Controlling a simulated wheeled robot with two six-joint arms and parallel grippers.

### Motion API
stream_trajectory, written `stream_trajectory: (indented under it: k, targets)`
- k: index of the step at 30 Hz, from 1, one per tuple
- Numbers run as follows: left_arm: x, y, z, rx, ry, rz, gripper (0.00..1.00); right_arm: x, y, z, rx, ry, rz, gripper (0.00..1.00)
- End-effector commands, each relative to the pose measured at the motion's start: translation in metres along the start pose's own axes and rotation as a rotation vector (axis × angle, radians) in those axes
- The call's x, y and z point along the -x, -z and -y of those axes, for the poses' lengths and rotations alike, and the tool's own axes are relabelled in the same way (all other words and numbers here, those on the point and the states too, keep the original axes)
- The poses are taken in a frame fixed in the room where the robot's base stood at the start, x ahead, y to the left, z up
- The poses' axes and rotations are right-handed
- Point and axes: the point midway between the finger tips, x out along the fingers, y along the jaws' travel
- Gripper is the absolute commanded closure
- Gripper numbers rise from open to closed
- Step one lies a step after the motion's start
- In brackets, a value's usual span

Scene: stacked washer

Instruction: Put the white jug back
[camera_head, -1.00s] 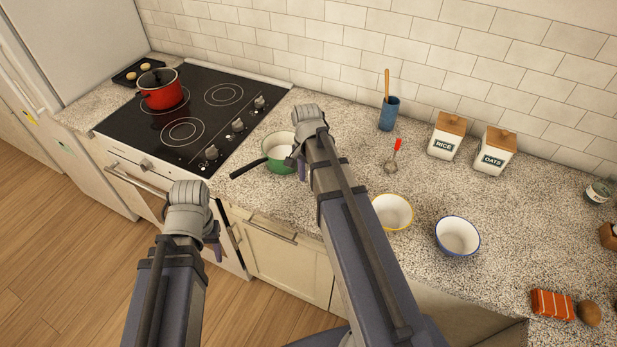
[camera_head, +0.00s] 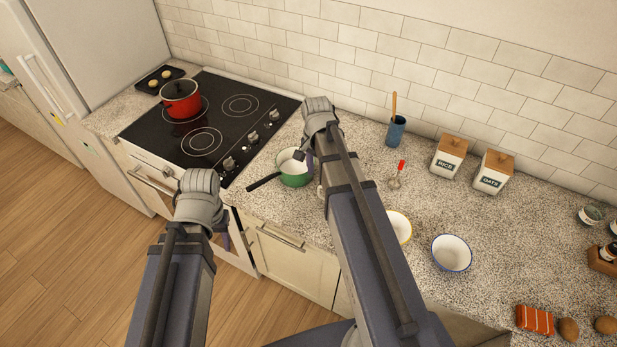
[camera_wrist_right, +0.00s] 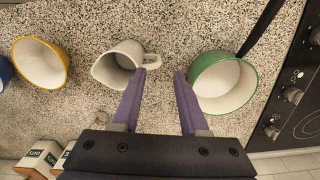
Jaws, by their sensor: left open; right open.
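The white jug (camera_wrist_right: 118,66) lies in the right wrist view on the speckled counter, with its handle towards my gripper. In the head view my right arm hides nearly all of it; only a pale sliver (camera_head: 321,190) shows beside the arm. My right gripper (camera_wrist_right: 160,76) is open, with two purple fingers. In its wrist view the left finger overlaps the jug's handle end; I cannot tell whether they touch. My left gripper (camera_head: 224,238) is open and empty, in front of the oven and cabinet, its fingers partly hidden by its wrist.
A green pan (camera_head: 295,172) with a black handle stands close to the right gripper. A yellow-rimmed bowl (camera_head: 399,228) and a blue-rimmed bowl (camera_head: 452,252) are to the right. A red pot (camera_head: 181,98) stands on the stove. Rice (camera_head: 449,160) and oats (camera_head: 492,176) canisters stand by the wall.

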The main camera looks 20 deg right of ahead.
Motion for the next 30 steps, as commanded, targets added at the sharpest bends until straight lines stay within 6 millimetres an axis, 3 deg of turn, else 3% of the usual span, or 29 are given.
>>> stream_trajectory:
  k: [5, 9, 12, 15, 20, 30]
  targets:
    - [-0.001, 0.000, 0.000, 0.000, 0.000, 0.000, 0.50, 0.000, -0.075, 0.007, 0.360, -0.022, -0.010, 0.57]
    - [-0.001, 0.000, 0.000, 0.000, 0.000, 0.000, 0.50, 0.001, -0.147, 0.004, 0.769, -0.050, -0.020, 0.57]
    - [-0.001, 0.000, 0.000, 0.000, 0.000, 0.000, 0.50, 0.001, -0.188, -0.002, 1.021, -0.068, -0.025, 0.57]
    - [-0.001, 0.000, 0.000, 0.000, 0.000, 0.000, 0.50, 0.001, -0.215, -0.008, 1.210, -0.083, -0.027, 0.57]
    - [-0.001, 0.000, 0.000, 0.000, 0.000, 0.000, 0.50, 0.001, -0.236, -0.013, 1.364, -0.097, -0.029, 0.57]
    - [-0.001, 0.000, 0.000, 0.000, 0.000, 0.000, 0.50, 0.002, -0.237, -0.013, 1.381, -0.098, -0.028, 0.57]
